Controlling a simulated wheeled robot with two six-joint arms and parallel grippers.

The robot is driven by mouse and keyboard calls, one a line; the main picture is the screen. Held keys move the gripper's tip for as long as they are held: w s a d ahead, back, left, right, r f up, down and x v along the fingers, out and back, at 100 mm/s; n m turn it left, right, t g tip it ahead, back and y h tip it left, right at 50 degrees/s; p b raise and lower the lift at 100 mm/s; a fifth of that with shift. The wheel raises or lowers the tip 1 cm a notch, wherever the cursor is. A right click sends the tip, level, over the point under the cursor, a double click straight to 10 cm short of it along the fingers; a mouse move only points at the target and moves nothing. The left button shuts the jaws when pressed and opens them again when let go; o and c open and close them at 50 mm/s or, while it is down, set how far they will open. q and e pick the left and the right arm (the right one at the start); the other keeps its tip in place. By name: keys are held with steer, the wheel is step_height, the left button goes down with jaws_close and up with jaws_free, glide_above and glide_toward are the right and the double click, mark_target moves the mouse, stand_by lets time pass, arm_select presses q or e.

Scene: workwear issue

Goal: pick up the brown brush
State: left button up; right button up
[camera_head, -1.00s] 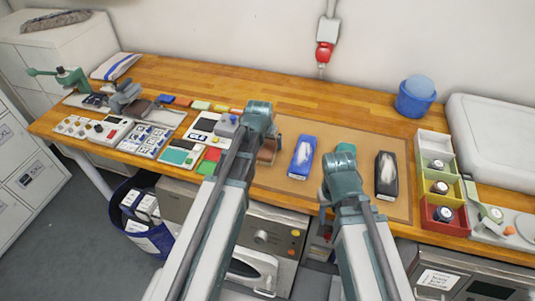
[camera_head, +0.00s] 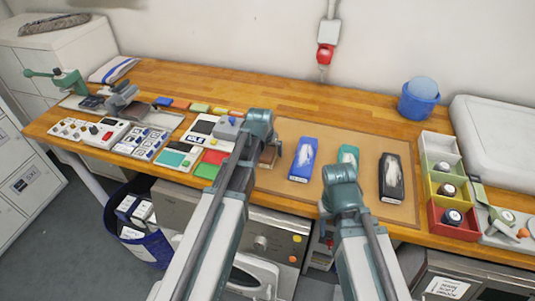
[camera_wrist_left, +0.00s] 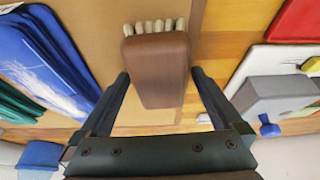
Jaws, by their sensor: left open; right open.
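The brown brush (camera_wrist_left: 155,62) is in the left wrist view, a smooth brown block with pale bristles showing at its far end. It sits on the tan mat. My left gripper (camera_wrist_left: 160,76) is open, with one finger on each side of the brush and a gap on both sides. In the head view the brush (camera_head: 268,157) is mostly hidden behind my left arm's end. My right gripper (camera_head: 343,190) is over the bench front in the head view; its fingers are hidden by its own wrist.
On the mat (camera_head: 310,133) lie a blue-backed item (camera_head: 303,160), a green one (camera_head: 348,154) partly behind my right arm, and a black one (camera_head: 391,178). Coloured bins (camera_head: 438,160) stand at right. Control panels and coloured cards lie left of the brush.

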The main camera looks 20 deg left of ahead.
arm_select(q)
steer(key=shift+f, duration=0.25)
stand_by(0.3)
steer(key=c, duration=1.4)
